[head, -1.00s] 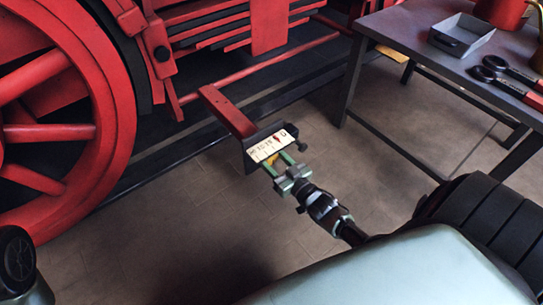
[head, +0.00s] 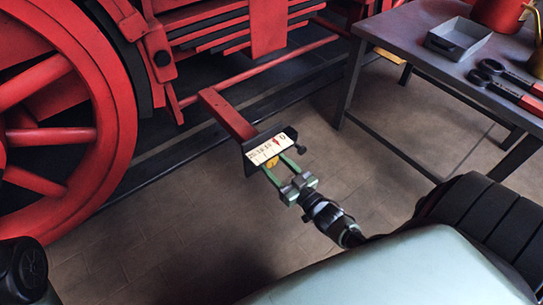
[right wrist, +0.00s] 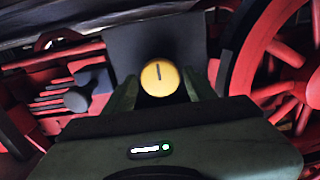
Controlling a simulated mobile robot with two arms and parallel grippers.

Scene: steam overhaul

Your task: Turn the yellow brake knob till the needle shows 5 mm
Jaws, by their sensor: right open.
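The yellow brake knob (right wrist: 160,78) is round, with a dark index line pointing nearly straight up in the right wrist view. In the head view it shows as a small yellow patch (head: 271,176) below the white scale plate (head: 262,155). A red needle (head: 277,142) stands on the scale near its 0 end; its exact reading is too small to tell. My right gripper (head: 284,170) is open, its green fingers on either side of the knob in the wrist view (right wrist: 163,88). I cannot tell whether they touch it. My left gripper is out of view.
A red bracket (head: 228,115) carries the dark gauge box, beside the locomotive's big red wheel (head: 50,135). A dark knob (right wrist: 78,99) sits left in the wrist view. A table (head: 400,35) at right holds a grey tray (head: 458,50) and red-handled tools (head: 522,92).

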